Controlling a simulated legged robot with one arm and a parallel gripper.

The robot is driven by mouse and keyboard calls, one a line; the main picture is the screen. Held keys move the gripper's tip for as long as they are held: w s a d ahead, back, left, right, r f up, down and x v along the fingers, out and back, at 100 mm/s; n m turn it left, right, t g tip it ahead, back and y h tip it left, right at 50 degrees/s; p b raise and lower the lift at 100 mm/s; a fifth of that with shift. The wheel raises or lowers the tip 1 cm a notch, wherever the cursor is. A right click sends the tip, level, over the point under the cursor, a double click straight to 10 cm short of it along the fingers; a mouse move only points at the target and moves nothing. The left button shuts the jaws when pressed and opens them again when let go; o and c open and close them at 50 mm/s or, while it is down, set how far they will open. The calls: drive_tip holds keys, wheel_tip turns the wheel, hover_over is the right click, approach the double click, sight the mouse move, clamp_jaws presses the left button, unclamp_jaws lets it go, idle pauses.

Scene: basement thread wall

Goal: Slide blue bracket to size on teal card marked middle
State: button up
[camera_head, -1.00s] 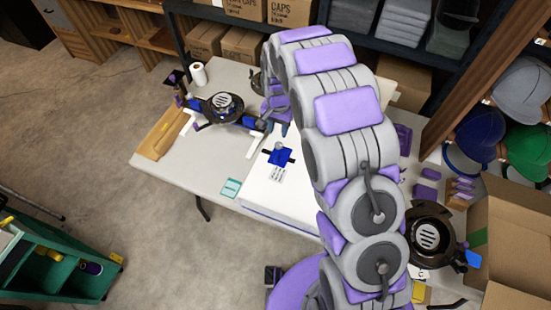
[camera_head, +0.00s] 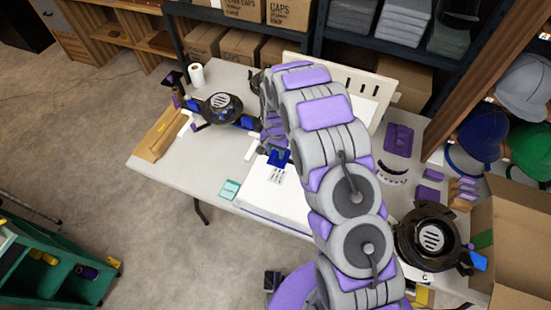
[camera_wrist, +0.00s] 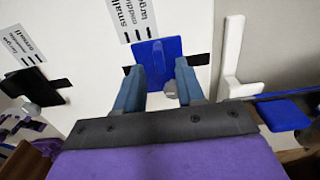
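The blue bracket (camera_wrist: 157,50) lies on a white board in the wrist view, over a dark slot beside a printed size scale (camera_wrist: 135,15). A grey knob (camera_wrist: 171,88) sits at its near edge. In the head view the bracket (camera_head: 280,157) is partly hidden by my arm. My gripper (camera_wrist: 160,64) is open, its two blue-grey fingers apart on either side of the knob; I cannot tell whether they touch anything. It also shows in the head view (camera_head: 274,138). The teal card (camera_head: 230,189) lies at the table's front edge; its writing is too small to read.
A second slot with a black slider (camera_wrist: 35,87) lies left in the wrist view. A white L-shaped piece (camera_wrist: 233,55) stands right of the bracket. Black round devices stand at the table's left (camera_head: 222,107) and right (camera_head: 432,238). An open cardboard box (camera_head: 520,235) is at right.

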sight(276, 157)
wheel_tip(276, 157, down, 4)
drive_tip(key=shift+f+b, duration=0.25)
drive_tip(key=shift+b, duration=0.05)
clamp_jaws()
idle(0.5)
